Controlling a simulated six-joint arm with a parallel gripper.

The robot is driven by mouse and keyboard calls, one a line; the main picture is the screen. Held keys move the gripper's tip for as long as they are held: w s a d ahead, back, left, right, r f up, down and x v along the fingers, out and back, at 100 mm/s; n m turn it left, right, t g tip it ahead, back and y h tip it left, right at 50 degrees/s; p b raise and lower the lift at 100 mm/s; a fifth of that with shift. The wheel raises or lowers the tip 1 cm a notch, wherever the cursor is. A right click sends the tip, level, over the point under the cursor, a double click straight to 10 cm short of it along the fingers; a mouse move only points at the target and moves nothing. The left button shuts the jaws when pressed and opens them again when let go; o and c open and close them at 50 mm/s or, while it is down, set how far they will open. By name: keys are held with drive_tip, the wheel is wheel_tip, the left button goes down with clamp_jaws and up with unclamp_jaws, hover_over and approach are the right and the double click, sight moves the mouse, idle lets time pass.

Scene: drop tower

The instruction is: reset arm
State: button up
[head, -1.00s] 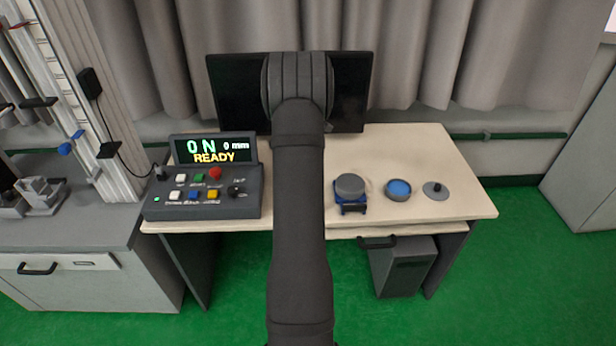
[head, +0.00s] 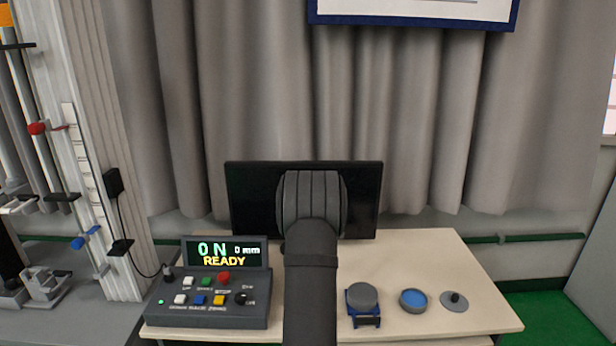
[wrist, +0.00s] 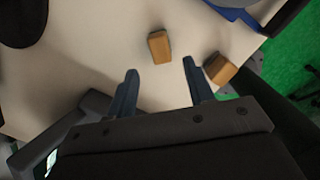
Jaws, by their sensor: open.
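My gripper (wrist: 160,66) shows in the wrist view with its two dark blue fingers apart and nothing between them. It is over the pale table (wrist: 92,82). A small wooden block (wrist: 160,47) lies beyond the fingertips, apart from them. A second wooden block (wrist: 219,69) is at the right, beside the right finger and near the table's edge. In the head view my arm stands upright in front of the black monitor (head: 255,200), and my gripper is hidden there.
A control box (head: 210,304) with a display reading "0 N 0 mm READY" stands left on the table (head: 430,260). A grey-topped blue holder (head: 363,298), a blue-centred dish (head: 413,300) and a grey knobbed disc (head: 454,301) are right of my arm. The drop tower (head: 105,150) rises at far left.

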drive_tip(key=f, duration=0.8)
drive_tip(key=shift+w+d+f, duration=0.3)
drive_tip(key=shift+w+d, duration=0.05)
drive_tip(key=shift+d, duration=0.05)
wheel_tip(320, 180, up, 2)
drive_tip(key=shift+r, duration=0.7)
